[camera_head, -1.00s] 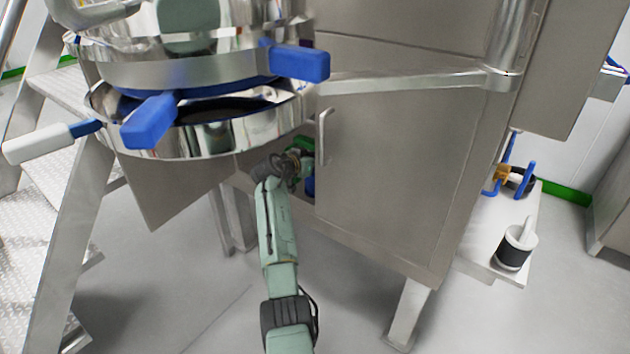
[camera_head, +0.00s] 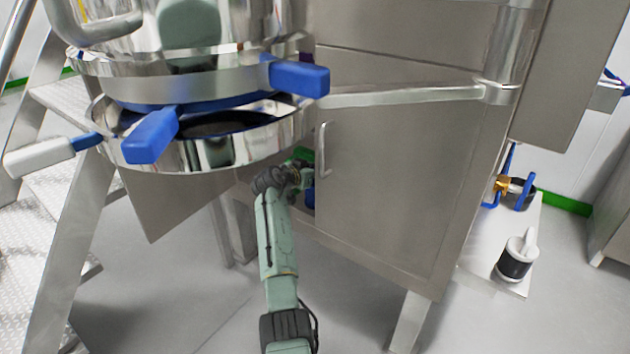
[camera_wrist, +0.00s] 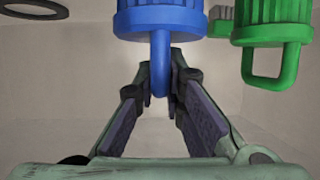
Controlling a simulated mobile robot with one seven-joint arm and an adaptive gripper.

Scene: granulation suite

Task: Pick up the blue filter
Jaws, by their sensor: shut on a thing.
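The blue filter (camera_wrist: 160,20) is at the top middle of the wrist view, with a ribbed body and a loop handle hanging toward me. My gripper (camera_wrist: 161,85) is shut on that loop handle, one finger on each side of it. In the head view my arm reaches into the cabinet opening, and a small part of the blue filter (camera_head: 309,197) shows beside its end. My gripper's fingers are hidden there.
A green filter (camera_wrist: 272,30) with a loop handle is just right of the blue one. A dark ring (camera_wrist: 35,9) is at the upper left. The cabinet door (camera_head: 390,180) and steel vessel (camera_head: 205,140) border the arm. A side shelf (camera_head: 475,262) holds a dark cup (camera_head: 515,260).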

